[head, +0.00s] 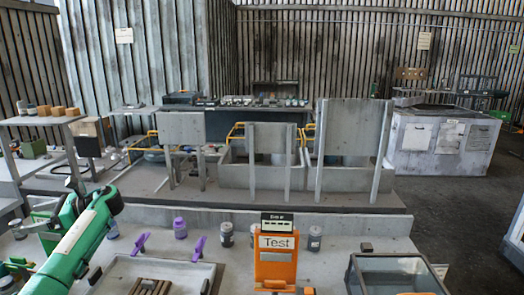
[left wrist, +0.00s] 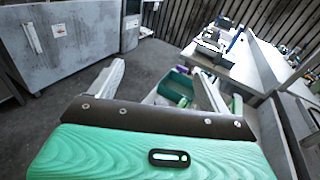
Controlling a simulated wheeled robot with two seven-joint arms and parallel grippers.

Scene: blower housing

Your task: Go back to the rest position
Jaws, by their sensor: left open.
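My left arm (head: 75,243) comes in green from the lower left of the head view, raised above the near worktop. In the left wrist view my left gripper (left wrist: 158,72) has its two pale fingers spread wide apart, with nothing held between them. Beyond the fingers are the floor and a green bin (left wrist: 175,86), which look lower and farther off. My right gripper is not in view.
The near worktop holds an orange "Test" stand (head: 275,252), a tray (head: 118,268) with brown strips, purple clips (head: 198,248), several small jars (head: 227,235) and a glass-topped box (head: 395,272). In the left wrist view a grey cabinet (left wrist: 75,45) stands left and a cluttered table (left wrist: 245,62) right.

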